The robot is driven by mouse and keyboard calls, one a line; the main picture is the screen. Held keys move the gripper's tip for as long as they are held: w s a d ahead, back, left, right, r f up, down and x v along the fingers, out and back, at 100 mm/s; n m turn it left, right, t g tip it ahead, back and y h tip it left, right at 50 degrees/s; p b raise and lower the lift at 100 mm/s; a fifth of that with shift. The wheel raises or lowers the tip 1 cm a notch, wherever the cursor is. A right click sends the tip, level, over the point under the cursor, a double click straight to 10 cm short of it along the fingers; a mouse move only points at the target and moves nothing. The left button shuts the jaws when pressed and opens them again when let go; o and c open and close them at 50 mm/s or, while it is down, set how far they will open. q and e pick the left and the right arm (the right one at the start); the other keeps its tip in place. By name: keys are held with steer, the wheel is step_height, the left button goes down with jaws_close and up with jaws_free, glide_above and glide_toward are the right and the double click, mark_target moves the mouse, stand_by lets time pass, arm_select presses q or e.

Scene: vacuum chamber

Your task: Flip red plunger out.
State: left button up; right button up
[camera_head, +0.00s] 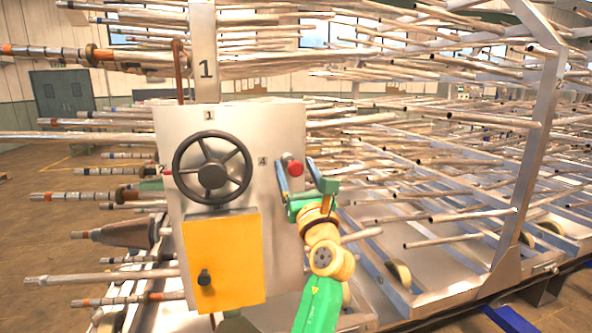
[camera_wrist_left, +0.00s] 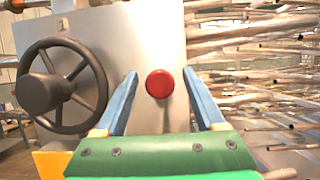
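The red plunger (camera_head: 295,168) has a round red knob and sits on the right part of the grey upright panel (camera_head: 230,120), just right of the number 4. My left gripper (camera_head: 296,163) is open, with its two blue fingers pointing at the panel. In the left wrist view the red plunger (camera_wrist_left: 160,84) shows face-on between the spread fingers, with a gap on each side. The fingers do not touch its knob in that view. How far the fingertips reach past the knob is hard to tell. My right gripper is not in view.
A dark handwheel (camera_head: 212,168) is left of the plunger on the same panel, above a yellow box (camera_head: 224,262) with a black knob. Many metal tubes on a frame (camera_head: 530,150) crowd the right side. Banded rods stick out at the left.

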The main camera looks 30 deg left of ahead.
arm_select(q)
steer(key=b+v, duration=0.2)
steer(key=v, duration=0.5)
steer(key=shift+b, duration=0.35)
